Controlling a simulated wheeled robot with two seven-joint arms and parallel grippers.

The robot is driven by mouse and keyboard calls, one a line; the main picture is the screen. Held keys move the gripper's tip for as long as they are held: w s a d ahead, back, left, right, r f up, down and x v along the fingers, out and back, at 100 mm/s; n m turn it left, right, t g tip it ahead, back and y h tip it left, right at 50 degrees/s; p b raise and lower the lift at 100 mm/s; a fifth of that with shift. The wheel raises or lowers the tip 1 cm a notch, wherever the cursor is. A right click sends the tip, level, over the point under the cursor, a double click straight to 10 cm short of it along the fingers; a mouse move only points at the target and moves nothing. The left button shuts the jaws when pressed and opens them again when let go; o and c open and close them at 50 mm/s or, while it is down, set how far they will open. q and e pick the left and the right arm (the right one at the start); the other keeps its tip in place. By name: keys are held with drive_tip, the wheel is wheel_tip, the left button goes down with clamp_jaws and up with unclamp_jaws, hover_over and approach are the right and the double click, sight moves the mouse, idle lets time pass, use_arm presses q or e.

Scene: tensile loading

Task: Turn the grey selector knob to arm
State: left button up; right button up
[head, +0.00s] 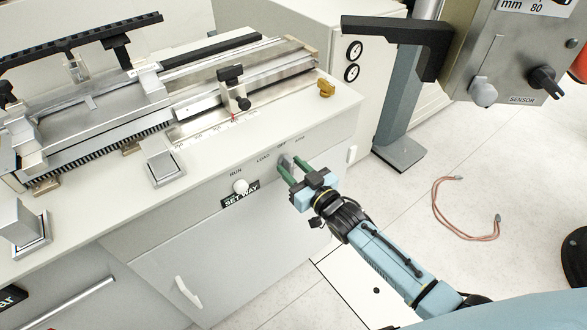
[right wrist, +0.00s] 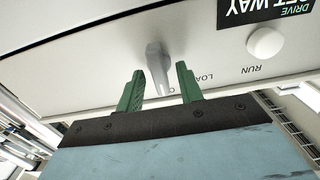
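The grey selector knob (head: 285,161) is on the front panel of the bench, below printed labels including RUN and LOAD; the labels at the right are too small to read surely. In the right wrist view the knob (right wrist: 156,64) is a narrow grey lever standing out from the panel. My right gripper (head: 291,168) is at the knob, its green fingers pointing at the panel. In the right wrist view the gripper (right wrist: 160,72) is open, one finger on each side of the knob, with gaps visible. My left gripper is out of view.
A round white button (head: 240,187) sits left of the knob, above the black SET WAY label (head: 240,198). The bench top (head: 215,140) carries a long metal rail with slides and a brass knob (head: 326,88). A grey sensor box (head: 520,55) stands at the upper right.

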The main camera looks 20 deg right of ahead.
clamp_jaws()
drive_tip(key=shift+m, duration=0.3)
drive_tip(key=m+p, duration=0.1)
drive_tip(key=m, duration=0.2)
drive_tip(key=shift+d, duration=0.1)
drive_tip(key=shift+d+f+m, duration=0.1)
drive_tip(key=shift+m, duration=2.6)
unclamp_jaws()
